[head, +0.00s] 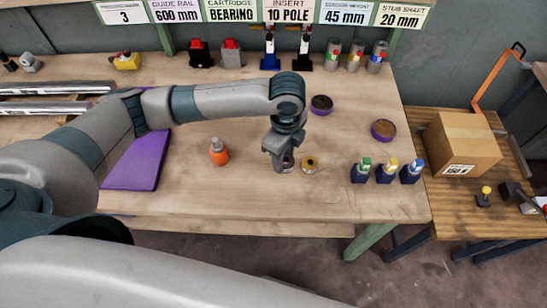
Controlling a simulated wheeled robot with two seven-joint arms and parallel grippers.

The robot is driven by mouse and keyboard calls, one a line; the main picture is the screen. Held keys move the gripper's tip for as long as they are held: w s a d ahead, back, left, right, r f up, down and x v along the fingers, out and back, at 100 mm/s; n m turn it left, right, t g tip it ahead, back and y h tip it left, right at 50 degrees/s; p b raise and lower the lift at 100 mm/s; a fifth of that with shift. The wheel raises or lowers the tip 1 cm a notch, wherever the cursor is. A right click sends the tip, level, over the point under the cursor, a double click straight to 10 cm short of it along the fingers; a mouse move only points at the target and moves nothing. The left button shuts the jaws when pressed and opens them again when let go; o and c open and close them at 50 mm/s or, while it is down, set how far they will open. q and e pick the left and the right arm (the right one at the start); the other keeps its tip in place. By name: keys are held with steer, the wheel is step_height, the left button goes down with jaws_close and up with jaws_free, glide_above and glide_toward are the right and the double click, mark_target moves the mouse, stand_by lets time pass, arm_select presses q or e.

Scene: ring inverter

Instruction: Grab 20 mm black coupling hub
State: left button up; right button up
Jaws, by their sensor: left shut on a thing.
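My left gripper (283,167) points down over the middle front of the wooden table. It is shut on a small part low between its fingers, which is mostly hidden and too small to identify. I cannot make out a separate 20 mm black coupling hub elsewhere on the table. A small round part with a yellow-brown top (309,164) stands just right of the gripper. My right gripper is out of view.
Two purple-rimmed round dishes (321,104) (383,130) are behind and right. Dark blue holders with green (360,172), yellow (386,172) and blue (411,172) tops stand at front right. A cardboard box (462,143) sits on the side table.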

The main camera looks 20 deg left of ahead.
arm_select(q)
steer(key=s+d+r+b, duration=0.1)
steer(key=s+d+r, duration=0.2)
steer(key=d, duration=0.4)
steer(key=shift+r+b, duration=0.3)
steer(key=shift+r, duration=0.5)
